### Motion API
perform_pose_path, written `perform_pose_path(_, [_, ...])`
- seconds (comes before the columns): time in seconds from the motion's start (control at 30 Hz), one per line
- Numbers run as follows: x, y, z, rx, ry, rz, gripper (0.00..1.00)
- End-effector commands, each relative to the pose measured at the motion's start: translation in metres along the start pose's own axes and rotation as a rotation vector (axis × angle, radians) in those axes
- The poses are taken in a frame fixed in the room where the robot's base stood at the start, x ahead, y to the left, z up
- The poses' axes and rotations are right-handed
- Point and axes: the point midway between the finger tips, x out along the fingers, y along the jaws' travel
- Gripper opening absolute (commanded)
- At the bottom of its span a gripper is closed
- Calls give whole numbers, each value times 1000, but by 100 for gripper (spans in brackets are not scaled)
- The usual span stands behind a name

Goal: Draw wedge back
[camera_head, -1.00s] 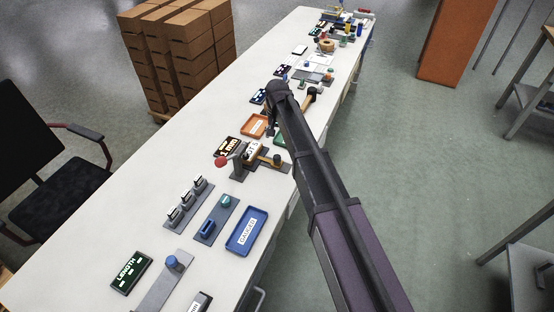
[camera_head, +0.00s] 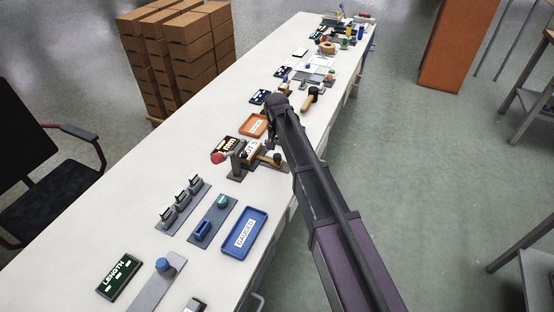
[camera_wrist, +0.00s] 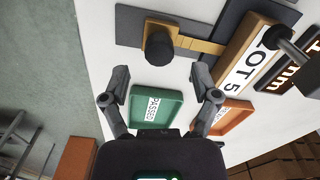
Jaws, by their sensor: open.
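The wedge is a brass-coloured stepped strip (camera_wrist: 195,43) with a black knob (camera_wrist: 158,47) at its outer end. In the wrist view it lies on a dark plate, its inner end running to a tan block labelled LOT 5 (camera_wrist: 245,55). The knob shows in the head view (camera_head: 277,158), beside my arm. My gripper (camera_wrist: 161,84) is open and empty, its two fingers apart. In the wrist view, the knob appears between and beyond the fingertips, apart from both. In the head view my gripper (camera_head: 271,143) is partly hidden behind my own arm.
A green PASSED tray (camera_wrist: 178,111) appears between my fingers in the wrist view, beside an orange tray (camera_head: 247,132). A red-balled lever (camera_head: 218,158) and a lit display (camera_head: 226,145) stand by the block. A blue GAUGES tray (camera_head: 262,218) lies nearer.

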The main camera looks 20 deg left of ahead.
Motion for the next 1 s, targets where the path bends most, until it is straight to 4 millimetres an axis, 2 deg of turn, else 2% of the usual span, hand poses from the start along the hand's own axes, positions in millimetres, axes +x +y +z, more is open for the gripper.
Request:
perform_pose_path(0.1, [14, 0, 0, 0, 0, 0, 79])
perform_pose_path(0.4, [30, 1, 0, 1, 0, 0, 79])
perform_pose_path(0.93, [34, 1, 0, 1, 0, 0, 79])
perform_pose_path(1.0, [34, 1, 0, 1, 0, 0, 58])
